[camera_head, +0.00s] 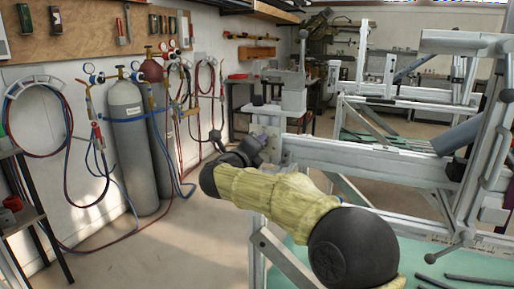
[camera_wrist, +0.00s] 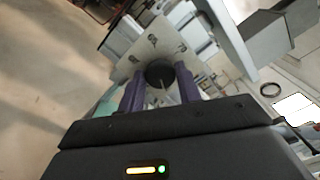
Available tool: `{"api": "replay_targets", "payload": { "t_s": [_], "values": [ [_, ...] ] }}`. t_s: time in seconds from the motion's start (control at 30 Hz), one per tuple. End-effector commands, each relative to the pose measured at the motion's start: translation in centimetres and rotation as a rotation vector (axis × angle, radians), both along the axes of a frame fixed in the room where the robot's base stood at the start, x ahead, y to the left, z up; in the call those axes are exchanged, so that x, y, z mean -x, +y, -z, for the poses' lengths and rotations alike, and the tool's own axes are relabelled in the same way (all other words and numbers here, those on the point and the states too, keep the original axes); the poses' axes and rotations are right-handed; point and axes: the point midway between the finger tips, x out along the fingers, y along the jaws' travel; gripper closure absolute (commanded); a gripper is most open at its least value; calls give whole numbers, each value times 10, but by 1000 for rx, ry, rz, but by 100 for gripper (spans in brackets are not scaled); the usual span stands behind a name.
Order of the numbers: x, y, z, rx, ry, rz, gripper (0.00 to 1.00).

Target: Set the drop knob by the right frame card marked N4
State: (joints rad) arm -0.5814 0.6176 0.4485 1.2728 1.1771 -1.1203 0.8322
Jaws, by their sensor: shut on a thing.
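My gripper (camera_head: 258,141) is at the left end of the frame jig's horizontal beam (camera_head: 375,160) in the head view. In the wrist view its two purple fingers (camera_wrist: 160,82) are shut on a dark round knob (camera_wrist: 160,70), one finger on each side. In the head view the knob is hidden by my gripper and wrist. I cannot make out any card or an N4 marking in either view.
A clamp post (camera_head: 302,75) rises just behind my gripper. The jig's tall right upright (camera_head: 487,150) and a grey tube (camera_head: 459,135) stand right of my arm. Gas cylinders (camera_head: 130,150) and hoses line the left wall. The floor (camera_head: 170,245) left of the jig is clear.

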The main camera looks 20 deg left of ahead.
Motion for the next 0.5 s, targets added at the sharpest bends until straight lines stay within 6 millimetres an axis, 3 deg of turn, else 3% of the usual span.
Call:
{"api": "replay_targets", "payload": {
  "t_s": [0.1, 0.13, 0.23, 0.5],
  "values": [
    [0, 0, 3, 2, 6, 1, 89],
    [0, 0, 3, 2, 6, 1, 64],
    [0, 0, 3, 2, 5, 1, 44],
    [0, 0, 1, 2, 2, 0, 44]
  ]
}}
